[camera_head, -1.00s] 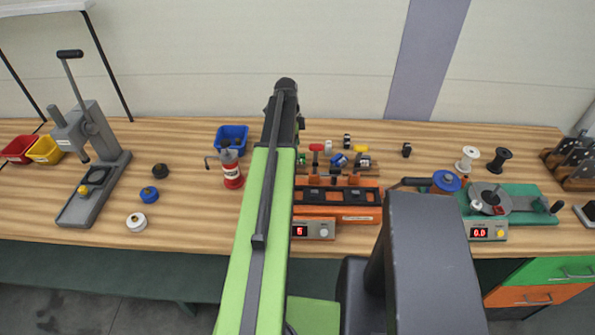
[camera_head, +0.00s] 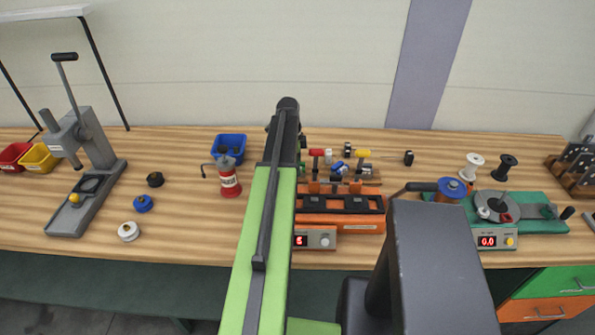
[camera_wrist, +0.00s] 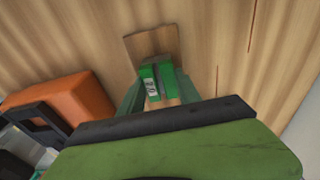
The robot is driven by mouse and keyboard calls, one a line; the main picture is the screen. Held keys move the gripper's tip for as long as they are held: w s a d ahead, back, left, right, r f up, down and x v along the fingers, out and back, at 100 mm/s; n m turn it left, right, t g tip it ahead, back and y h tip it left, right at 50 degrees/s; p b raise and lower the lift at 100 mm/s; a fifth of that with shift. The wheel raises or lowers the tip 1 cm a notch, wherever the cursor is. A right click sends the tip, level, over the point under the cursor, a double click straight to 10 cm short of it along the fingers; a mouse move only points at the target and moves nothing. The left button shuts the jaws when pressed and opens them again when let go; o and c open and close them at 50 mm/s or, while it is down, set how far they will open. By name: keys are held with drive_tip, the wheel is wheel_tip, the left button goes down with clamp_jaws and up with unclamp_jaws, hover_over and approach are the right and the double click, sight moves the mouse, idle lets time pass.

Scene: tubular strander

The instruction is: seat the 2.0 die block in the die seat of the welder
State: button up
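In the wrist view a green block (camera_wrist: 150,84) with a white printed label sits between the fingers of my gripper (camera_wrist: 158,82). A finger lies close along each side of it. I cannot tell if they press on it, and the label is too small to read. A brown wooden piece (camera_wrist: 150,44) shows just beyond the block. In the head view the orange welder (camera_head: 362,223) has dark clamps on top and a display showing 5. Its left end and my gripper are hidden behind my green arm. I cannot make out the die seat.
Small tools and a small black block (camera_head: 408,158) lie behind the welder. A green device (camera_head: 540,213) with a turntable stands to the right. A red-bodied canister (camera_head: 230,186), a blue bin (camera_head: 230,143) and a grey lever press (camera_head: 88,190) stand left. The front-left bench is mostly clear.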

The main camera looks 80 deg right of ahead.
clamp_jaws()
idle(0.3)
